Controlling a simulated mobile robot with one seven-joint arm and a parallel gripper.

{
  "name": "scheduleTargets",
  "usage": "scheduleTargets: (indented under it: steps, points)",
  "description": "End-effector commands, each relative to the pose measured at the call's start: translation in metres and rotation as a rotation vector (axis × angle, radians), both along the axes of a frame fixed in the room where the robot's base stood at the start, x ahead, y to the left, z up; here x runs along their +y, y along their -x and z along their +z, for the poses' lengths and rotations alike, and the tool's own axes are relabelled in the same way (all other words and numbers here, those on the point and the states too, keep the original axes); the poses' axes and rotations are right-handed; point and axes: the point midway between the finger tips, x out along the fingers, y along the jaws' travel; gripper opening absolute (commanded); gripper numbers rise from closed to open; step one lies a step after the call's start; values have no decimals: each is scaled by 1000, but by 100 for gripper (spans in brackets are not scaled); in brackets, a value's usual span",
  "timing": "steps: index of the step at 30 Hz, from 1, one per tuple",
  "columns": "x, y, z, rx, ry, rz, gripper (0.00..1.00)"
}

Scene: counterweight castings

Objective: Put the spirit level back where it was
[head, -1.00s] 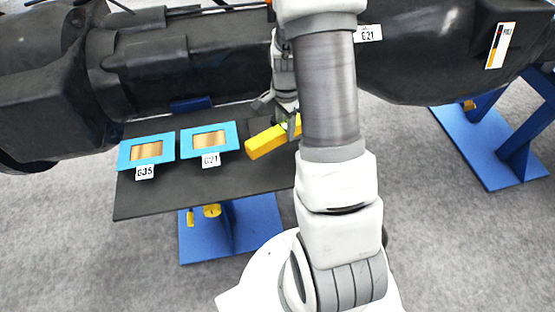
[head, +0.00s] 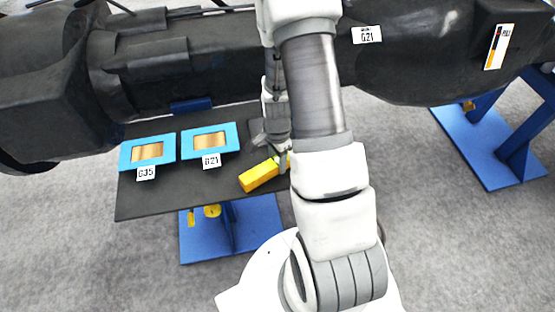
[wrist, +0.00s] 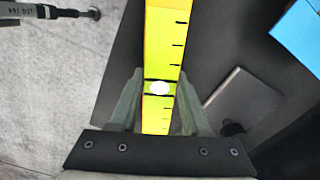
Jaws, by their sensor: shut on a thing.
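The yellow spirit level (head: 259,176) is over the right part of a dark board in the head view, partly hidden behind my arm. My gripper (head: 282,165) is shut on it, and the level sticks out to the left of the fingers. In the wrist view the level (wrist: 165,50) runs lengthwise between the two fingers of my gripper (wrist: 154,105), with black marks and a pale round spot on its face. Whether it touches the board cannot be told.
The dark board (head: 200,193) bears two blue-framed plates labelled G35 (head: 127,155) and G21 (head: 188,143). A large black casting (head: 220,60) lies behind. Blue stands (head: 490,155) hold it. In the wrist view a flat grey square (wrist: 243,105) lies right of the level.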

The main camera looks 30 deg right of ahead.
Motion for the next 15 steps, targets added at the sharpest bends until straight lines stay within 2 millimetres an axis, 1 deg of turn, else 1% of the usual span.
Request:
scheduleTargets:
  steps: [6,7,11,12,15]
  points:
    - [0,0,-4,0,0,1,0]
    - [0,0,-3,0,0,1,51]
    - [0,0,-2,0,0,1,74]
    - [0,0,-2,0,0,1,77]
    - [0,0,-2,0,0,1,77]
